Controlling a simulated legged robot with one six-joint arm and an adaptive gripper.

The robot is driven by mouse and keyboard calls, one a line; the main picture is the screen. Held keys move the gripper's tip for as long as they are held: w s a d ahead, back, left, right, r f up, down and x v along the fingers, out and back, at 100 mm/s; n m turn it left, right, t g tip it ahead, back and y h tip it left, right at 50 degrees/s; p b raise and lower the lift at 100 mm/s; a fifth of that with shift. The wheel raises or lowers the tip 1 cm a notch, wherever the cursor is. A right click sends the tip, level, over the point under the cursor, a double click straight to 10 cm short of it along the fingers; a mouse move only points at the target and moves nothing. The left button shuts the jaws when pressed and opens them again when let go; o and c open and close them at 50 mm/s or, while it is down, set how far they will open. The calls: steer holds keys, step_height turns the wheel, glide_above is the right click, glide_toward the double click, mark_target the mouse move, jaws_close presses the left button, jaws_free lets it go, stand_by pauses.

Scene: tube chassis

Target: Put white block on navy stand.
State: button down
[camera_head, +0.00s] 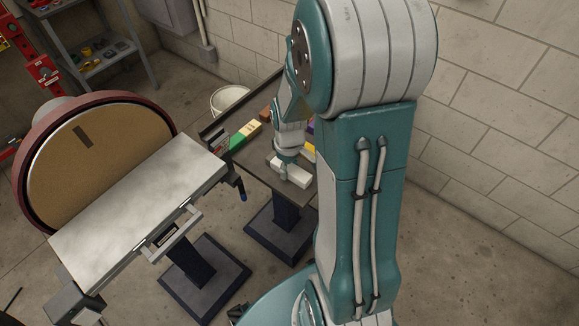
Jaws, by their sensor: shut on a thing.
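A white block (299,180) lies at the near part of a small dark worktable (262,171). My gripper (284,174) points down at it and is shut on it. I cannot tell whether the block touches the tabletop or is just above it. A navy pedestal (282,215) with a square base holds up the worktable. No separate navy stand can be made out on the tabletop; my arm hides its right part.
A purple piece (311,126) shows partly behind my arm. A disc sander (105,150) with a grey table stands left. A white bucket (228,98) is behind.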

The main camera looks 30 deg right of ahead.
mark_target(288, 168)
steer(key=shift+a, duration=0.15)
steer(key=shift+c, duration=1.3)
jaws_free()
steer(key=shift+a, duration=0.2)
steer(key=shift+d, duration=0.1)
steer(key=shift+d, duration=0.15)
step_height(288, 168, up, 12)
steer(key=s+a+r+m+t, duration=0.4)
steer(key=s+a+r+t, duration=0.1)
steer(key=s+a+r, duration=0.6)
steer(key=shift+s+a+t, duration=0.2)
steer(key=shift+a+t, duration=0.05)
steer(key=shift+t, duration=0.05)
